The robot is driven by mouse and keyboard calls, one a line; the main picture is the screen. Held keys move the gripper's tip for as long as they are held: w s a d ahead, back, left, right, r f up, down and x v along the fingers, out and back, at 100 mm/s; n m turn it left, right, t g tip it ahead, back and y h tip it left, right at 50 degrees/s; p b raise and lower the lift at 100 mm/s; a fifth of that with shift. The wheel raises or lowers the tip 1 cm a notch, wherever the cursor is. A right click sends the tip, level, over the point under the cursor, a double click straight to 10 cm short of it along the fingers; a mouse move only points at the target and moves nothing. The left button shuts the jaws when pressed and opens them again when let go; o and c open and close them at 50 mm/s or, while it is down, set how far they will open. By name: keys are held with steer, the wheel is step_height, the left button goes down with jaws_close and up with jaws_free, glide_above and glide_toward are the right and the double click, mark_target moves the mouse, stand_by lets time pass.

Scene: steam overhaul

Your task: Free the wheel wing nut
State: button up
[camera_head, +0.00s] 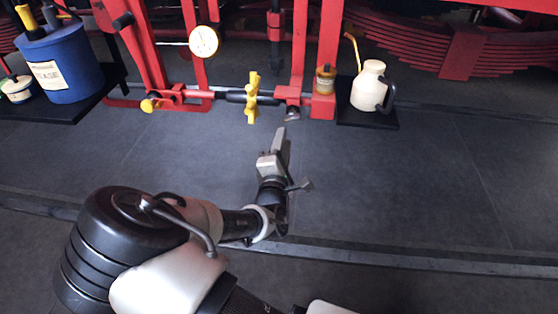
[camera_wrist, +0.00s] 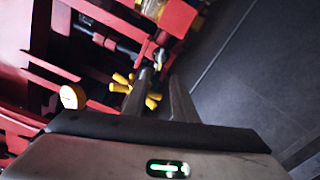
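A yellow winged nut (camera_head: 252,97), which looks like the wheel wing nut, sits on a dark horizontal shaft between red uprights. In the wrist view its yellow wings (camera_wrist: 122,80) show on both sides of one of my fingers, which hides its middle. My gripper (camera_head: 281,142) is in front of and below the nut in the head view, apart from it. In the wrist view the two fingers of my gripper (camera_wrist: 161,82) stand apart with a gap between them and nothing held.
A yellow knob (camera_head: 150,104) and a dial gauge (camera_head: 203,41) are on the red frame to the left. An amber jar (camera_head: 325,79) and a cream oil can (camera_head: 368,86) stand to the right. A blue tub (camera_head: 62,65) is far left. The grey floor in front is clear.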

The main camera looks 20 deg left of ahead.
steer(key=v, duration=0.9)
steer(key=shift+d+p, duration=0.15)
steer(key=shift+p, duration=0.3)
steer(key=w+d+f+m+g+h, duration=0.2)
steer(key=w+d+m+g+h, duration=0.1)
steer(key=d+m+g, duration=0.75)
steer(key=s+d+r+m+g+y, duration=0.1)
steer(key=s+d+r+m, duration=0.3)
steer(key=r, duration=0.4)
steer(key=s+d+r+m+y, duration=0.1)
steer(key=s+d+r+m, duration=0.1)
steer(key=d+r+m, duration=0.5)
steer(key=s+d+r+m+h, duration=0.3)
steer(key=s+d+r, duration=0.4)
steer(key=s+d, duration=0.45)
step_height(320, 180, up, 20)
steer(key=d+p, duration=0.1)
steer(key=p, duration=1.9)
steer(key=shift+s, duration=0.25)
